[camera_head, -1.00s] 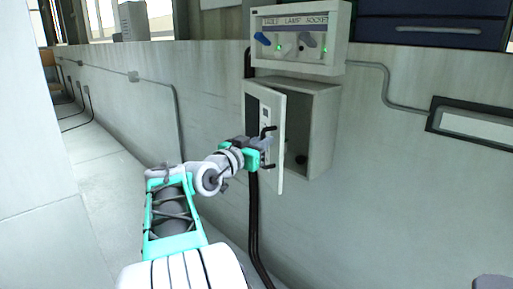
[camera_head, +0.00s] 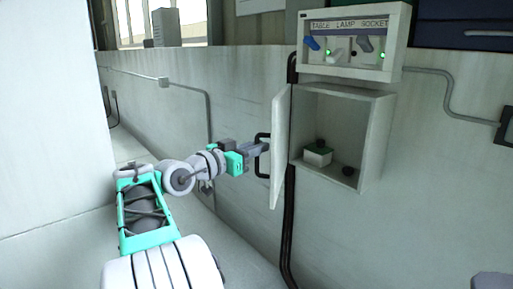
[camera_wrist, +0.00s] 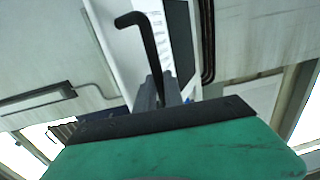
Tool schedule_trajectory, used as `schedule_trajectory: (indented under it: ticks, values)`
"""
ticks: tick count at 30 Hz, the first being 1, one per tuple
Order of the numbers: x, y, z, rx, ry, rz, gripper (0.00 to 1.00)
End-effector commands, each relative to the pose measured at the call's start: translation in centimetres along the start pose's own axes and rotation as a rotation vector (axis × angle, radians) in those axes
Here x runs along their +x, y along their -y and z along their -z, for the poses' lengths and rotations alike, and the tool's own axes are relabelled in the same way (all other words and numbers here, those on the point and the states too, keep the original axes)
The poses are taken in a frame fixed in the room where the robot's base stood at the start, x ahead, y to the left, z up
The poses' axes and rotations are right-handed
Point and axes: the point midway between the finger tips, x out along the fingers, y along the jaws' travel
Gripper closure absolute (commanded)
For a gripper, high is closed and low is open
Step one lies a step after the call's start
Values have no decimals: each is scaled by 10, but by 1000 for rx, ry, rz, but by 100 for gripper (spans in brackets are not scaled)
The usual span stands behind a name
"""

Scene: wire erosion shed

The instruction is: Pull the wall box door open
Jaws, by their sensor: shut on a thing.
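The wall box (camera_head: 377,140) hangs on the wall with its inside in view. Its white door (camera_head: 281,150) is hinged on the left and stands wide open, seen nearly edge-on. A black bar handle (camera_head: 261,168) is on the door's outer face. My gripper (camera_head: 262,148) is shut on this handle, left of the door. In the wrist view the bent black handle (camera_wrist: 146,40) runs down between my gripper's fingers (camera_wrist: 160,92), with the white door behind it. The exact grip is partly hidden there.
A switch panel (camera_head: 352,68) labelled table, lamp, socket is above. Black cables (camera_head: 290,225) run down below. A pale pillar (camera_head: 50,130) stands at the left.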

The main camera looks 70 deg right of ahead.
Motion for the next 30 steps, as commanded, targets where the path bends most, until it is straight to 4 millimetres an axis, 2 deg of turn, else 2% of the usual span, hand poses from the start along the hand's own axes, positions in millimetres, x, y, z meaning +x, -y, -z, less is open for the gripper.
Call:
schedule_trajectory:
  ticks: [9,10,18,26,30]
  values:
    - [2,-2,0,-1,0,-8,100]
    - [2,-2,0,-1,0,-8,86]
    - [1,-1,0,-1,0,-3,66]
    - [-1,-1,-1,0,0,-2,66]
    - [-11,-4,-2,2,0,-5,66]
